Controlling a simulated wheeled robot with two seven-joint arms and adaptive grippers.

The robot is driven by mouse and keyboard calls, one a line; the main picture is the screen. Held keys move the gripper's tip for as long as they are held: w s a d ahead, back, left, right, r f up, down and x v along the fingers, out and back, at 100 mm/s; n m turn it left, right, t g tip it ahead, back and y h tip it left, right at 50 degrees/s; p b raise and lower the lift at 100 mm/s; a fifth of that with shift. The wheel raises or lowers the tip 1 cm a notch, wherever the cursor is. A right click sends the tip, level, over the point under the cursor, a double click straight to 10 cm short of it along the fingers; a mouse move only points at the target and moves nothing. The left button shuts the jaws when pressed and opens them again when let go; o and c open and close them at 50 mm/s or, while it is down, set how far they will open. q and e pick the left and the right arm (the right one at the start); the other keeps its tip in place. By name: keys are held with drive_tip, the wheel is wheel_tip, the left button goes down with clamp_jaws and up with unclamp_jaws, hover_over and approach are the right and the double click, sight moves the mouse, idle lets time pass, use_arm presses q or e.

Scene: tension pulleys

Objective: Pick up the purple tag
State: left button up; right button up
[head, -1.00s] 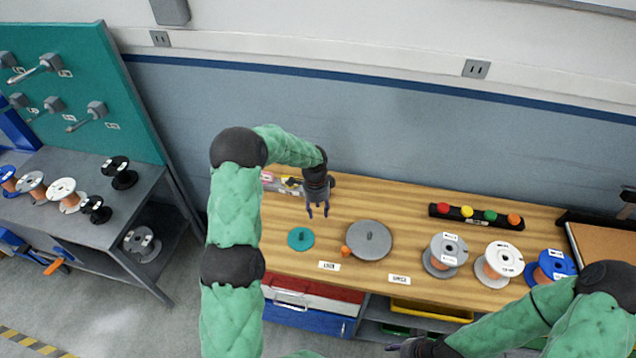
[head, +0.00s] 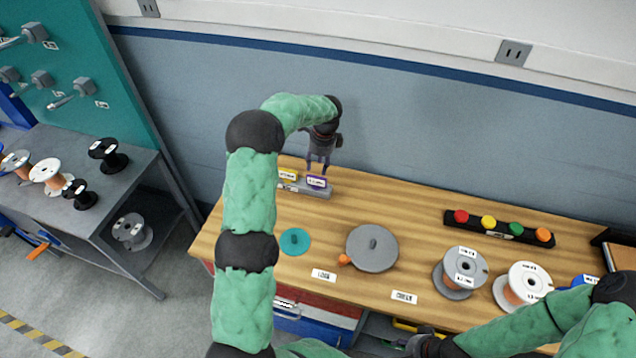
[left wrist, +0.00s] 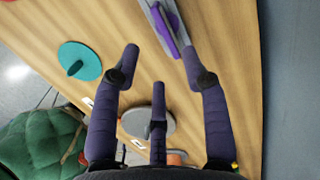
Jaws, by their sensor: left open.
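The purple tag (head: 317,182) has a white label and stands in a grey holder (head: 318,194) at the back left of the wooden bench. In the left wrist view the purple tag (left wrist: 163,32) lies just beyond the fingertips, nearer the right finger. My left gripper (head: 317,168) is open and empty, pointing down right at the tag; the wrist view (left wrist: 160,60) shows its fingers spread. I cannot tell whether a finger touches the tag. My right gripper (head: 418,344) is at the bottom edge, mostly hidden, and its jaws cannot be made out.
A teal disc (head: 295,242) and a grey disc (head: 372,250) lie in front. A black bar with coloured knobs (head: 500,228) and several spools stand to the right. The wall is close behind.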

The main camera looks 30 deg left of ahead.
sight(317, 177)
use_arm(q)
drive_tip(key=f, duration=0.3)
drive_tip(key=f+b, duration=0.1)
drive_tip(key=f, duration=0.2)
drive_tip(key=a+f, duration=0.1)
drive_tip(key=f, duration=0.3)
drive_tip(key=shift+w+b, duration=0.15)
drive_tip(key=shift+b, duration=0.25)
drive_tip(key=shift+r, duration=0.1)
clamp_jaws()
